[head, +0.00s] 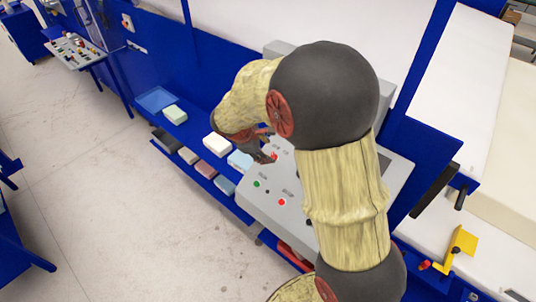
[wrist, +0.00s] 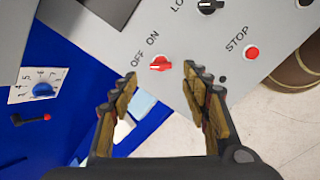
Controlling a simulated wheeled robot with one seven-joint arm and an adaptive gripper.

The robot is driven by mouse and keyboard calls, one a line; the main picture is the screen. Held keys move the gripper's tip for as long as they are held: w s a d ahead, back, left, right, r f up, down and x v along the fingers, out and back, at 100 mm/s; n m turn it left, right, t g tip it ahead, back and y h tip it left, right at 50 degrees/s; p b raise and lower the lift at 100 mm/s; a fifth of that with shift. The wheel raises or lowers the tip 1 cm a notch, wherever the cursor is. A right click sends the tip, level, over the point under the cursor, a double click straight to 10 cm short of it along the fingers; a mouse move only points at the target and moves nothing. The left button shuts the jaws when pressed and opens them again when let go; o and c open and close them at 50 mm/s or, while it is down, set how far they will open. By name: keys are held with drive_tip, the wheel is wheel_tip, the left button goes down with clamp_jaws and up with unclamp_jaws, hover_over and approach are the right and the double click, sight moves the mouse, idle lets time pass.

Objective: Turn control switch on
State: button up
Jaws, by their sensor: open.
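The control switch is a red rotary knob (wrist: 160,63) on a grey control panel (wrist: 205,50), with OFF and ON labels beside it in the wrist view. Its pointer position is too small to read surely. My gripper (wrist: 160,82) is open, with its two fingers apart on either side of and just below the knob in that view. No contact shows. In the head view my gripper (head: 265,145) is over the far left part of the sloped panel (head: 258,208), partly hidden by my arm.
A black selector (wrist: 208,6) and a red STOP button (wrist: 252,52) are near the switch. A blue dial (wrist: 42,90) sits on the blue frame. Foam blocks (head: 216,144) lie on blue shelves beside the panel. The floor at left is open.

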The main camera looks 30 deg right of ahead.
sight(273, 156)
drive_tip(key=x, duration=0.6)
drive_tip(key=shift+f, duration=0.15)
drive_tip(key=shift+c, duration=1.1)
drive_tip(key=c, duration=0.9)
